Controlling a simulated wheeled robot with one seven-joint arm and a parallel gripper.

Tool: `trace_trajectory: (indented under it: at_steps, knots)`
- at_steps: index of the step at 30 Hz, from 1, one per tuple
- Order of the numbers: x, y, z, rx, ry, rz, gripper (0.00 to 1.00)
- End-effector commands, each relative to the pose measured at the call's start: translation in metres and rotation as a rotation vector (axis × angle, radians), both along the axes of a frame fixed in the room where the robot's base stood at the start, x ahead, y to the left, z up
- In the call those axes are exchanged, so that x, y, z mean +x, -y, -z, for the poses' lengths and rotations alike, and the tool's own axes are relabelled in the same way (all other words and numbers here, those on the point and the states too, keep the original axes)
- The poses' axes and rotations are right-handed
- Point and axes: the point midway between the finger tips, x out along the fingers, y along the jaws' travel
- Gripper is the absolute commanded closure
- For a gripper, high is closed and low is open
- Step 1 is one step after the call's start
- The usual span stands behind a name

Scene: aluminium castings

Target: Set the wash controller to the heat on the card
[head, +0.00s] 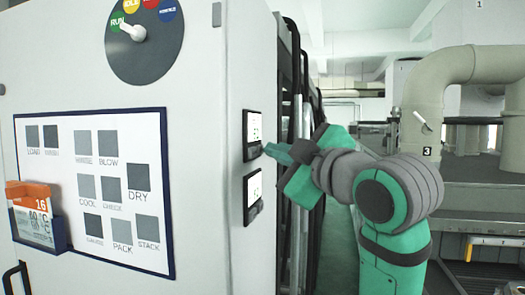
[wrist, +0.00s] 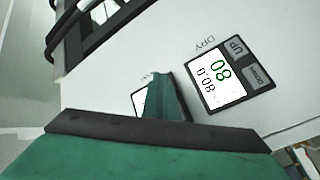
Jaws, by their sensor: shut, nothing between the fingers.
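The card (head: 32,215) with an orange top marked 16 sits in a blue holder at the left of the cabinet front. Its °C figures are too small to read surely. Two small controllers, an upper one (head: 253,130) and a lower one (head: 253,190), are on the cabinet's side face. My gripper (head: 268,151) is shut and empty, its tip close to the upper one's lower edge; contact is unclear. In the wrist view its finger (wrist: 168,100) largely hides one controller (wrist: 139,101).
A dial (head: 140,35) on the cabinet front points to the green RUN mark. A status board (head: 150,120) with grey labelled squares hangs below it. Dark rails (head: 295,80) stand behind the controllers. Large beige pipes (head: 430,90) are at the right.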

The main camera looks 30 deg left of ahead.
Motion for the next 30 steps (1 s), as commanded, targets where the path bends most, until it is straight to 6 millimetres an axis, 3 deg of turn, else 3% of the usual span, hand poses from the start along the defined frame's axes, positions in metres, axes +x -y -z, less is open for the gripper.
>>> trace_trajectory:
  at_steps: [30]
  knots:
    - [0.003, 0.023, 0.000, 0.000, -0.001, 0.001, 1.00]
